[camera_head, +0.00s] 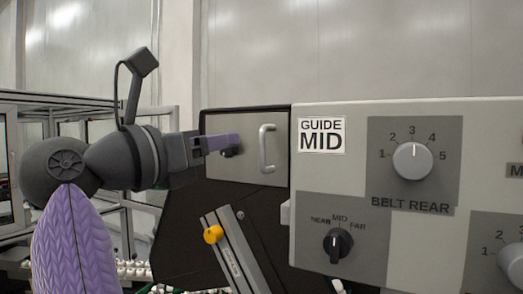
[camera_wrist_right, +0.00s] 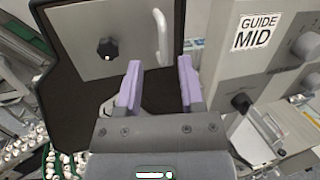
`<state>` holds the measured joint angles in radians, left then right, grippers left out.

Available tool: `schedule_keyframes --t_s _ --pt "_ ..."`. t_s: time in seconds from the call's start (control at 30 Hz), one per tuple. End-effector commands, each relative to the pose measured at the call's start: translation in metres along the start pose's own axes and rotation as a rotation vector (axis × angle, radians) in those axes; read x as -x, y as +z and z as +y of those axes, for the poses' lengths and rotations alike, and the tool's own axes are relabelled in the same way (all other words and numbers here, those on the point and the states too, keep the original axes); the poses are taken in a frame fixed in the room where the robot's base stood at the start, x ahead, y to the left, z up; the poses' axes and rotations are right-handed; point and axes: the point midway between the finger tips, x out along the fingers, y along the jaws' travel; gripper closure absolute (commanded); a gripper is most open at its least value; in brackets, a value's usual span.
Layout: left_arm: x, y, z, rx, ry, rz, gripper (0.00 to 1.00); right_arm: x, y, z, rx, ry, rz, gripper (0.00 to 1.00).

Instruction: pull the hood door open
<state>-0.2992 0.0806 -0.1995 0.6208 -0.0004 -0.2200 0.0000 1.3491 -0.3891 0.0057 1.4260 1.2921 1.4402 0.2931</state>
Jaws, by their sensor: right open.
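The hood door (camera_head: 255,165) is a flat grey metal panel set in a dark housing, and it looks shut. A pale bar handle (camera_head: 267,148) stands upright near its right edge. The wrist view also shows the door (camera_wrist_right: 85,45) and the handle (camera_wrist_right: 162,38). My right gripper (camera_head: 236,143) is left of the handle in the head view. Its two purple fingers (camera_wrist_right: 158,78) are apart and empty, with the handle beyond their tips between them. The fingers are not around the handle. My left gripper is not in view.
A black knob (camera_wrist_right: 107,48) sits on the door left of the handle. A control panel (camera_head: 275,235) with dials and a GUIDE MID label (camera_head: 321,135) borders the door on the right. A metal rail with a yellow knob (camera_head: 213,234) slants below the door.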

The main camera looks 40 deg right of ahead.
Motion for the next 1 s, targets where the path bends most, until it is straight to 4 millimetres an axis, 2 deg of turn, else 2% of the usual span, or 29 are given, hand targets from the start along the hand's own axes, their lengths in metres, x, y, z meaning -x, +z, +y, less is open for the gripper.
schedule_keyframes --t_s 0.03,0.17,0.4,0.6,0.9,1.0 --pt "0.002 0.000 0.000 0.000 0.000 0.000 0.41 0.003 0.006 -0.004 -0.043 0.020 0.062 0.51" --pt "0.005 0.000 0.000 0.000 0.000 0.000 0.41 -0.001 0.006 -0.006 -0.079 0.040 0.136 0.51" --pt "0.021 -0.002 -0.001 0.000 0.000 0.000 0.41 -0.057 0.000 -0.005 -0.077 0.033 0.133 0.51" --pt "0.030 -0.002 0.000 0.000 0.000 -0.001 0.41 -0.088 -0.005 -0.003 -0.076 0.036 0.130 0.51" --pt "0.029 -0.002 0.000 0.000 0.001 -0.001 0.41 -0.092 -0.007 -0.003 -0.077 0.036 0.130 0.51" --pt "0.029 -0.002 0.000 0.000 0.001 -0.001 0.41 -0.092 -0.007 -0.003 -0.076 0.036 0.129 0.72"
